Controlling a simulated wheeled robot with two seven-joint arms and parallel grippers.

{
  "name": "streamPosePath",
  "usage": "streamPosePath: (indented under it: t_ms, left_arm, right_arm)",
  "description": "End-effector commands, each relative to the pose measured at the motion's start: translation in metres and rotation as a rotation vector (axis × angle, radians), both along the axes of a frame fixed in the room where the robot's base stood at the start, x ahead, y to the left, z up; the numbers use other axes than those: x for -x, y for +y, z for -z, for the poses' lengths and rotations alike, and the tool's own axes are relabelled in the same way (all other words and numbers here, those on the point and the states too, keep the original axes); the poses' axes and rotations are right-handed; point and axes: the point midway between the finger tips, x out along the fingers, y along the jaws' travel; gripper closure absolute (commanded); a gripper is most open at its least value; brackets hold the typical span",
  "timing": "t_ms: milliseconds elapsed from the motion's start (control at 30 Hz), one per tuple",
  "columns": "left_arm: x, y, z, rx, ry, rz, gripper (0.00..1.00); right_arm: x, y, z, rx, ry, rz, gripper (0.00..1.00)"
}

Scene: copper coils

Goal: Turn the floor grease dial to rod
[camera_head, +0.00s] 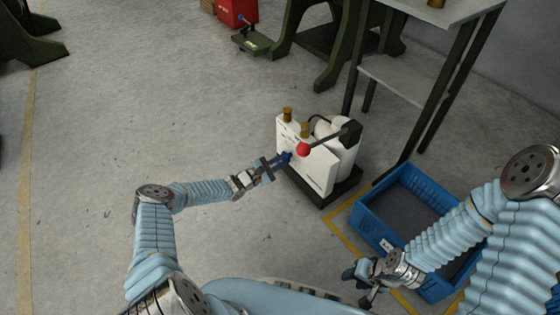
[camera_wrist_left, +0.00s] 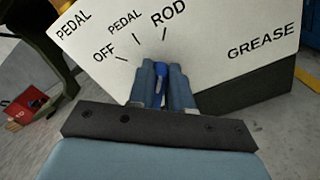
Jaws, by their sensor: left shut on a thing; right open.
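The floor grease unit (camera_head: 312,160) is a white box on a dark base, standing on the floor at centre right in the head view. In the left wrist view its white front panel (camera_wrist_left: 230,30) carries the marks OFF, PEDAL, ROD and GREASE. My left gripper (camera_head: 284,160) is at this panel, shut on the blue dial (camera_wrist_left: 160,82). The fingers cover much of the dial, so I cannot tell which mark it points to. My right gripper (camera_head: 368,280) is open and empty, low in the head view beside the blue crate.
A blue crate (camera_head: 365,215) stands on the floor right of the unit. A red ball knob (camera_head: 303,149) on a dark lever is close to my left gripper. A grey table (camera_head: 440,12) and green machine legs (camera_head: 335,75) stand behind.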

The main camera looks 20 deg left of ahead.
Motion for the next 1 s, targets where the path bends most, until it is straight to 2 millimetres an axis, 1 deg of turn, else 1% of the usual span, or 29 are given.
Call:
streamPosePath:
  t_ms: [33,167,200,333,367,633,733,867,1000]
  left_arm:
    - [-0.002,-0.003,-0.003,0.004,-0.004,0.001,1.00]
    - [-0.002,-0.003,-0.003,0.004,-0.004,0.001,1.00]
    - [-0.002,-0.003,-0.003,0.004,-0.004,0.001,0.76]
    - [-0.002,-0.003,-0.003,0.004,-0.002,0.002,0.56]
    - [-0.002,-0.003,-0.002,0.004,-0.002,0.002,0.55]
    - [0.000,-0.001,-0.001,0.003,0.000,0.001,0.55]
    - [0.005,0.005,-0.002,0.003,0.000,-0.001,0.55]
    - [0.024,0.019,-0.003,0.002,0.002,-0.001,0.55]
    - [0.052,0.042,-0.003,0.003,0.001,-0.002,0.55]
  right_arm:
    - [0.000,0.000,0.000,0.000,0.000,0.000,0.57]
    - [0.000,0.000,0.000,0.000,0.000,0.000,0.57]
    - [0.000,0.000,0.000,0.000,0.000,0.000,0.57]
    - [0.000,0.000,0.000,0.000,0.000,0.000,0.57]
    - [0.000,0.000,0.000,0.000,0.000,0.000,0.57]
    - [0.000,0.000,0.000,0.000,0.000,0.000,0.57]
    - [0.000,0.000,-0.003,0.000,0.000,0.000,0.57]
    - [0.000,-0.001,-0.009,0.001,-0.002,0.001,0.57]
    - [0.000,-0.001,-0.014,0.004,-0.003,0.002,0.57]
